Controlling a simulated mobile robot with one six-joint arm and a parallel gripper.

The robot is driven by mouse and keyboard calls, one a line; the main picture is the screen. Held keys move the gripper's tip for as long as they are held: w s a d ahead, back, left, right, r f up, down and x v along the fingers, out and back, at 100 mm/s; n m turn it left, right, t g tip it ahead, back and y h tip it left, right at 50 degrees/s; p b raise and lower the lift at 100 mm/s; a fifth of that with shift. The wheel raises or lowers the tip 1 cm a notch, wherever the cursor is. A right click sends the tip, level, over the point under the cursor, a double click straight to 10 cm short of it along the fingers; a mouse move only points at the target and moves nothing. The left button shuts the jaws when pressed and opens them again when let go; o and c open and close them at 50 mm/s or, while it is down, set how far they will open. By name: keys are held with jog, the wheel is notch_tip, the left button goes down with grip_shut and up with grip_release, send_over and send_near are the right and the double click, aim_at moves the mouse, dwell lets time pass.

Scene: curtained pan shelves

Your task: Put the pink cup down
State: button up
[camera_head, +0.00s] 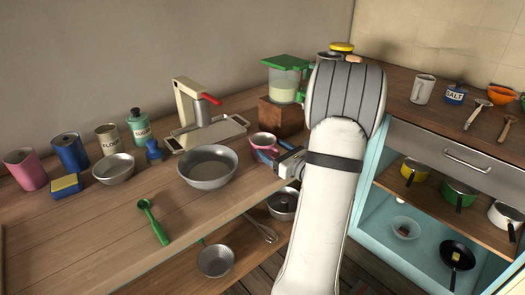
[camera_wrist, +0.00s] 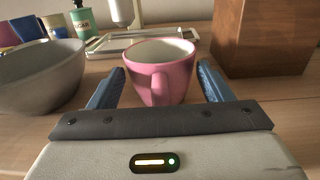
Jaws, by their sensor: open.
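The pink cup (camera_wrist: 170,73) stands upright on the wooden counter in the wrist view, with its handle turned toward my gripper. My gripper (camera_wrist: 160,85) is open, with one blue finger on each side of the cup and visible gaps between fingers and cup. In the head view the pink cup (camera_head: 264,143) shows on the counter near its front edge, partly hidden by my gripper (camera_head: 270,158). Its underside contact is clearest in the wrist view.
A large grey bowl (camera_head: 208,167) stands left of the cup, and a wooden block (camera_head: 284,117) stands behind it on the right. A metal tray (camera_head: 207,131) with a press lies further back. A green spoon (camera_head: 152,222) lies on the counter. Open shelves with pans are below.

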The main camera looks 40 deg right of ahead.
grip_shut()
dwell(0.6)
